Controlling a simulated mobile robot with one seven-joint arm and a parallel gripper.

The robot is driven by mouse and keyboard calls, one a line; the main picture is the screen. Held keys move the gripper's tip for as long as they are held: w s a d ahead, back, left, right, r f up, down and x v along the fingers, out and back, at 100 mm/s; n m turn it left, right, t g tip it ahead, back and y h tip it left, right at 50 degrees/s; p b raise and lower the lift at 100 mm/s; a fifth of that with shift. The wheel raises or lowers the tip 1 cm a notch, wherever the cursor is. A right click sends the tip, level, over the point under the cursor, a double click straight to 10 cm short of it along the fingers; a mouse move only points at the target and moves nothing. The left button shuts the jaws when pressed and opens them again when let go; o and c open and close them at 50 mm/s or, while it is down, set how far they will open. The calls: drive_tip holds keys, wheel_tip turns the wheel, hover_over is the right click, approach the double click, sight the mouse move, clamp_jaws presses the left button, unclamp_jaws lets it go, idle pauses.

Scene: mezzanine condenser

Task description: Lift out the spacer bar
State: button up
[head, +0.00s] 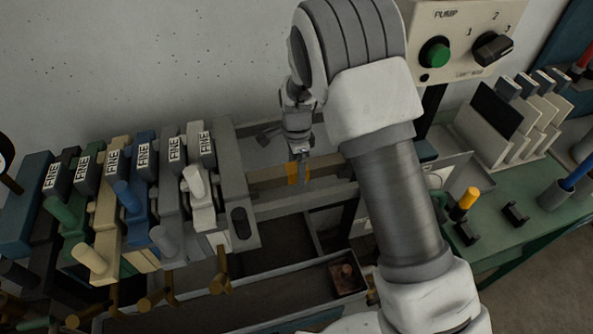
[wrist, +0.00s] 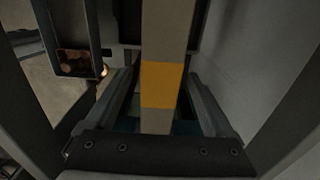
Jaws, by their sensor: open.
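The spacer bar is a beige bar (head: 325,171) with an orange band around its middle. In the head view it lies across the gap to the right of the row of labelled levers. In the wrist view the bar (wrist: 162,85) runs upright through the middle of the picture, with the band between my two fingers. My gripper (head: 299,158) points down over the band, and its fingers (wrist: 160,76) are open, one on each side of the bar. I see a gap between bar and fingers. The bar's right end is hidden behind my arm in the head view.
Several levers with "FINE" labels (head: 143,155) stand close on the left. A pump panel (head: 465,35) with a green button and a black knob is at the upper right. Below the bar is an open trough with a small rusty box (head: 347,277). A green bench (head: 500,225) lies right.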

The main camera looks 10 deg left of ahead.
clamp_jaws()
drive_tip(key=shift+r, duration=0.15)
idle(0.5)
